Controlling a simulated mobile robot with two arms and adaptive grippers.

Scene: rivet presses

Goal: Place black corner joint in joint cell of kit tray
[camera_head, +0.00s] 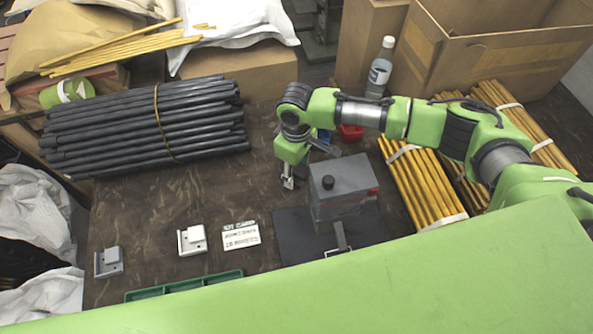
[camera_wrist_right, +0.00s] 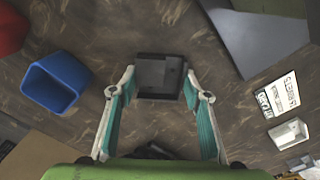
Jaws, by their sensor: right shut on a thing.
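My right gripper (camera_head: 288,183) points down over the brown table, left of the grey press. In the right wrist view its two fingers (camera_wrist_right: 160,88) are shut on the black corner joint (camera_wrist_right: 158,73), a dark block with a raised part. I cannot tell whether the joint touches the table. In the head view the joint is not clear at the fingertips. The green kit tray (camera_head: 184,286) shows only as a rim strip at the front; my own green body hides the rest, and its joint cell cannot be made out. My left gripper is not in view.
A grey press (camera_head: 341,192) stands on a dark plate. A white kit card (camera_head: 240,235) and two light grey joints (camera_head: 191,241) (camera_head: 108,262) lie near the tray. Blue (camera_wrist_right: 52,83) and red (camera_head: 351,132) bins stand behind. Black tubes (camera_head: 150,128) lie left; yellow bundles (camera_head: 422,187) right.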

